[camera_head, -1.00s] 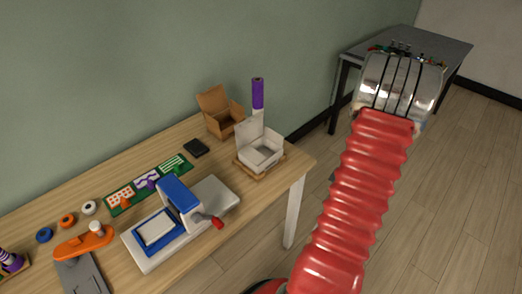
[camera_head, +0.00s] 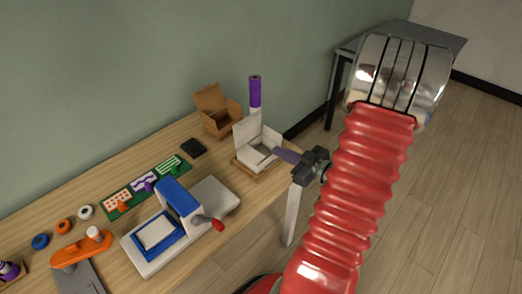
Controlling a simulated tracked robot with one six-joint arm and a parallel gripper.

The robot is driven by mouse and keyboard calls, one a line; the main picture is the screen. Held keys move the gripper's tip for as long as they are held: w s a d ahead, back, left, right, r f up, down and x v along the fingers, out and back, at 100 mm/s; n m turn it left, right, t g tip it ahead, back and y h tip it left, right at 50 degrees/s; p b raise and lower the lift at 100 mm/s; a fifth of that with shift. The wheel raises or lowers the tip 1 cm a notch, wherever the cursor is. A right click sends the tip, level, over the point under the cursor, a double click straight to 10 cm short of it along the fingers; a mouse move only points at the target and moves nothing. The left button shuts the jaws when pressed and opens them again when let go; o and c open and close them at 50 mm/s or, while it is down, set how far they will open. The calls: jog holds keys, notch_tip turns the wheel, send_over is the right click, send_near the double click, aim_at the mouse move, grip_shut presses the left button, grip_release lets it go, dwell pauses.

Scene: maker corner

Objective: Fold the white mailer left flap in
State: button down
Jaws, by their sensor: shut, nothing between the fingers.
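The white mailer (camera_head: 247,158) is a small open box on a wooden board near the right end of the table. Its tall back panel stands up at the rear left. My gripper (camera_head: 276,152) reaches in from the right, past my red arm. Its fingers are shut with nothing between them, and their tips are at the right side of the mailer. I cannot tell whether they touch it. The gripper covers part of the mailer's right side, so that side's flap is hidden. The left flap is too small to make out clearly.
A brown cardboard box (camera_head: 218,112) with its lid up stands behind the mailer. A purple-topped roll (camera_head: 255,92) stands behind it. A blue and white press (camera_head: 181,217) with a red-tipped handle is at the front. A black block (camera_head: 193,147) lies left of the mailer.

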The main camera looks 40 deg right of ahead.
jog(key=shift+w, duration=0.15)
send_over(261, 155)
jog(key=shift+s+a+f, duration=0.1)
jog(key=shift+s+f, duration=0.1)
jog(key=shift+f, duration=0.4)
jog(key=shift+s+a+f, duration=0.1)
jog(key=shift+s+f, duration=0.1)
jog(key=shift+f, duration=0.35)
jog(key=shift+w+d+f, duration=0.15)
jog(key=shift+w+f, duration=0.2)
jog(key=shift+f, duration=0.35)
jog(key=shift+d+f, duration=0.2)
jog(key=shift+f, duration=1.15)
jog(key=shift+w+a+f, duration=0.1)
jog(key=shift+w+f, duration=0.05)
